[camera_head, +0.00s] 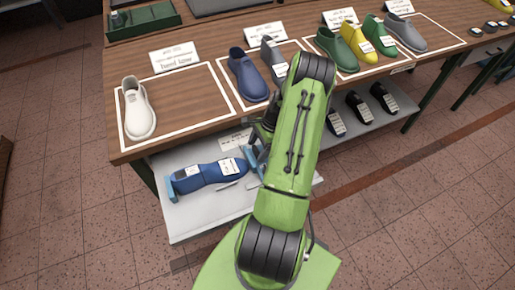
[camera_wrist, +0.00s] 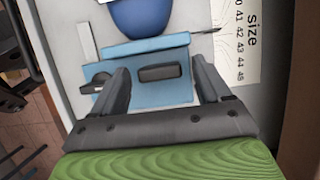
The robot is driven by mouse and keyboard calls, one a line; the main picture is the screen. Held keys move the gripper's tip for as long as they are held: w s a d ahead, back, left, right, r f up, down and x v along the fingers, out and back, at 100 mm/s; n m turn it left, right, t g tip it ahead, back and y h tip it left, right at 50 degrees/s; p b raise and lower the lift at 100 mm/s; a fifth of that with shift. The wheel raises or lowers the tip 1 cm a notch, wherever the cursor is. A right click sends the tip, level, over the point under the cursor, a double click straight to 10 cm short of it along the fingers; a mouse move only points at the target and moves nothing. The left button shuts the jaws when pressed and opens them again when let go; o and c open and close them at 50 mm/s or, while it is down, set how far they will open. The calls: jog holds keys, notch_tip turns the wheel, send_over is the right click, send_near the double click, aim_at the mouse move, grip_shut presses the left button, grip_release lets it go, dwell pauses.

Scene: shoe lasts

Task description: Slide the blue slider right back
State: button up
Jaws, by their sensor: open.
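The light blue slider (camera_wrist: 140,90) is in the wrist view, lying flat with a dark raised grip (camera_wrist: 162,73) on it. Its upright edge stands close to the end of a dark blue shoe last (camera_wrist: 140,18). My gripper (camera_wrist: 159,66) is open, with one finger on each side of the dark grip; I cannot tell whether they touch it. In the head view the blue last (camera_head: 208,172) lies on a pale shelf, with a blue end stop (camera_head: 171,187) at its left. The slider (camera_head: 254,160) is partly hidden by my green arm.
A size scale (camera_wrist: 240,40) lies beside the slider. The pale shelf (camera_head: 205,215) sits below a wooden table (camera_head: 195,92) whose edge overhangs it. A white shoe last (camera_head: 138,110) and several coloured lasts stand on the table. Black lasts (camera_head: 358,106) are on the lower shelf at right.

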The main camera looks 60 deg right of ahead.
jog(key=shift+a+f, duration=0.1)
jog(key=shift+f, duration=0.1)
grip_shut()
jog(key=s+d, duration=0.1)
jog(key=d, duration=0.1)
jog(key=s+d, duration=0.2)
jog(key=d, duration=0.1)
jog(key=s+d+b, duration=0.1)
jog(key=d, duration=0.2)
jog(key=shift+s+d, duration=0.1)
jog(key=shift+s, duration=0.25)
jog(key=shift+w+r, duration=0.1)
jog(key=shift+c, duration=0.5)
grip_release()
jog(key=shift+o, duration=0.5)
